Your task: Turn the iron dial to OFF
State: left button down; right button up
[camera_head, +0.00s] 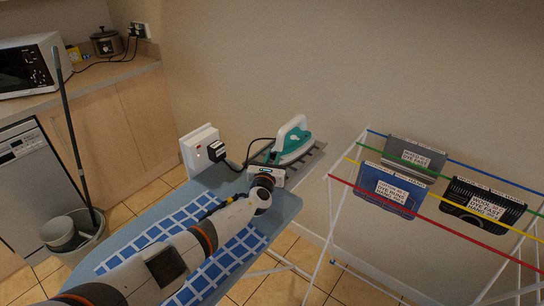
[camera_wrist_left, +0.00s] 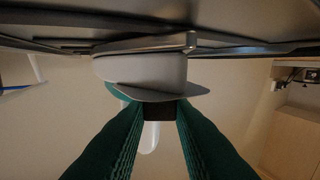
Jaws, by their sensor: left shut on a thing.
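The teal and white iron (camera_head: 292,145) rests on the grey rack at the far end of the ironing board. My left gripper (camera_head: 267,174) is at the near side of the iron, over the board; its fingertips are hidden in the head view. In the left wrist view its two dark green fingers (camera_wrist_left: 161,110) close on a small dark block, which looks like the grip of the iron dial (camera_wrist_left: 160,107). A grey round part lies right behind it, with bits of teal and white iron beyond. No dial marks or OFF label are readable. My right gripper does not show.
The ironing board (camera_head: 286,207) has a blue and white checked cloth (camera_head: 232,262). A wall socket plate (camera_head: 199,146) with a black plug and cord is left of the iron. A drying rack (camera_head: 345,180) with hanging labelled items stands right. A bucket (camera_head: 92,238) holding a pole is left.

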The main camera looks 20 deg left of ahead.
pick_arm(q)
jog(key=c, duration=1.2)
grip_release()
jog(key=shift+c, duration=0.2)
jog(key=shift+s+p, duration=0.4)
jog(key=shift+s, duration=0.2)
jog(key=s, duration=0.3)
jog(key=s+p, duration=0.1)
jog(key=s, duration=0.2)
jog(key=s+d+p, duration=0.1)
jog(key=s, duration=0.3)
jog(key=shift+s, duration=0.45)
jog(key=shift+o, duration=0.2)
